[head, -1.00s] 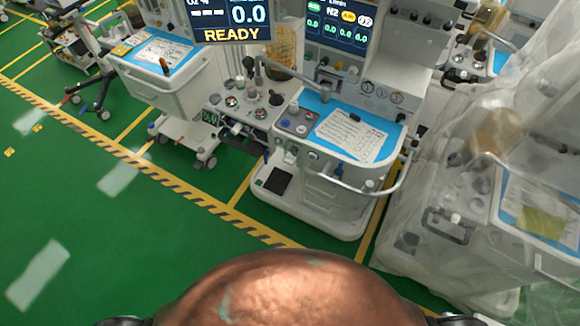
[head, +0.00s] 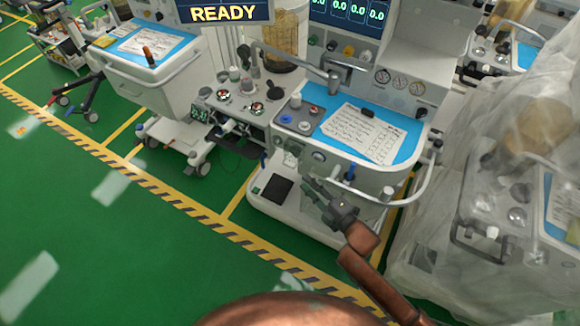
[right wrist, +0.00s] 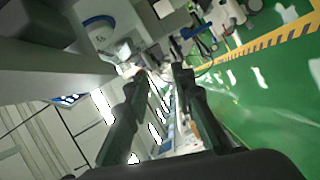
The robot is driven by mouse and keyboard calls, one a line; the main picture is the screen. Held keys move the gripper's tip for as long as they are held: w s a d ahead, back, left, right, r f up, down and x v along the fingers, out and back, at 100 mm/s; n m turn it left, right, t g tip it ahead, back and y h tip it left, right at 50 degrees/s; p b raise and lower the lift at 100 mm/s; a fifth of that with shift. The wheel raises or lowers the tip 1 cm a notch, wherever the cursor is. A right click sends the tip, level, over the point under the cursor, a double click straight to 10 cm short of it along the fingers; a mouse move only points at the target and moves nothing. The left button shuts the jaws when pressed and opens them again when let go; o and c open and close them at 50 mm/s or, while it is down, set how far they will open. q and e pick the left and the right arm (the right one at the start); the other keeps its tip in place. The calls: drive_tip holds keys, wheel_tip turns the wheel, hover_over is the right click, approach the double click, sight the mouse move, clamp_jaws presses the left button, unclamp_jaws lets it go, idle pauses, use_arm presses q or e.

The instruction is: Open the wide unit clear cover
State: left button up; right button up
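A clear plastic cover (head: 545,125) is draped over the unit at the right edge of the head view. It hangs in folds, and the controls and papers beneath show through; I cannot tell whether this is the wide unit's cover. My right gripper (head: 316,193) is raised in front of the uncovered middle cart (head: 375,181), to the left of the draped sheet and apart from it. In the right wrist view its two fingers (right wrist: 157,82) are spread with nothing between them. My left gripper is not in view.
The middle cart has a blue worktop with a paper (head: 362,133) and a curved front rail (head: 400,190). Green floor (head: 90,240) with a striped line is clear at the left.

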sight(292, 155)
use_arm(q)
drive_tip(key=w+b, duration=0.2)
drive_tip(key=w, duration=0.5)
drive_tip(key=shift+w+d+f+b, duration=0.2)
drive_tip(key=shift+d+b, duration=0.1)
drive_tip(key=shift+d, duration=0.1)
use_arm(e)
drive_tip(key=r+x, duration=0.1)
drive_tip(key=x, duration=0.7)
drive_tip(key=shift+a+r+n+y, duration=0.3)
drive_tip(key=shift+a+r+n, duration=0.1)
drive_tip(key=shift+a, duration=0.2)
drive_tip(key=shift+w, duration=0.15)
drive_tip(key=shift+c, duration=0.4)
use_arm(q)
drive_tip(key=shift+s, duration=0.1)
use_arm(e)
clamp_jaws()
drive_tip(key=shift+f, duration=0.1)
